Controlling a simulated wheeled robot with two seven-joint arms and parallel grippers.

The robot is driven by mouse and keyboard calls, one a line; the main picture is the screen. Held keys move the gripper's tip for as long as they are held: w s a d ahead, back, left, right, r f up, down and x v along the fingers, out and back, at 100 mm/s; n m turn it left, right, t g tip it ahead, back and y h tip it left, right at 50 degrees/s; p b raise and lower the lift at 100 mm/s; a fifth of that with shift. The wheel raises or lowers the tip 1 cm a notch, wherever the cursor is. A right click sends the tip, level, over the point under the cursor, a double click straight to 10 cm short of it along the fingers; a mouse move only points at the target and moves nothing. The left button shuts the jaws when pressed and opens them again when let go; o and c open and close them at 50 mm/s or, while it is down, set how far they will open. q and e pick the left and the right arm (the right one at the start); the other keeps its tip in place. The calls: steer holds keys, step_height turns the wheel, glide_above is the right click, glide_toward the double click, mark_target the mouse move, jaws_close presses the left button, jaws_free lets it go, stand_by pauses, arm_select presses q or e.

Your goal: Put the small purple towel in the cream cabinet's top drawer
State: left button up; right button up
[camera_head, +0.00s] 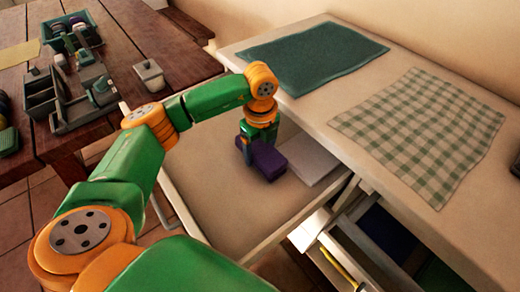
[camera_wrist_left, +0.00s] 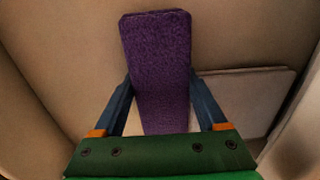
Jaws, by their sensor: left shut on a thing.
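The small purple towel (camera_head: 268,160) is a folded purple block. It is over or in the open top drawer (camera_head: 215,205), which is pulled out from the cream cabinet (camera_head: 310,112). My left gripper (camera_head: 246,150) reaches down there from above and is shut on the towel. In the left wrist view the towel (camera_wrist_left: 158,60) lies between the two dark blue fingers (camera_wrist_left: 160,105), with the beige drawer floor around it. I cannot tell if the towel touches the floor. My right gripper is not in view.
A white folded cloth (camera_head: 310,158) lies in the drawer beside the towel. A teal mat (camera_head: 315,55) and a green checked cloth (camera_head: 420,132) lie on the cabinet top. Another open compartment (camera_head: 375,255) shows at the lower right. A wooden table (camera_head: 150,35) with a grey caddy stands left.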

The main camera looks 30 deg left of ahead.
mark_target(260, 148)
arm_select(q)
steer(key=shift+f, duration=0.3)
steer(key=o, duration=1.1)
steer(key=shift+r, duration=0.2)
step_height(260, 148, up, 12)
steer(key=shift+p, duration=0.4)
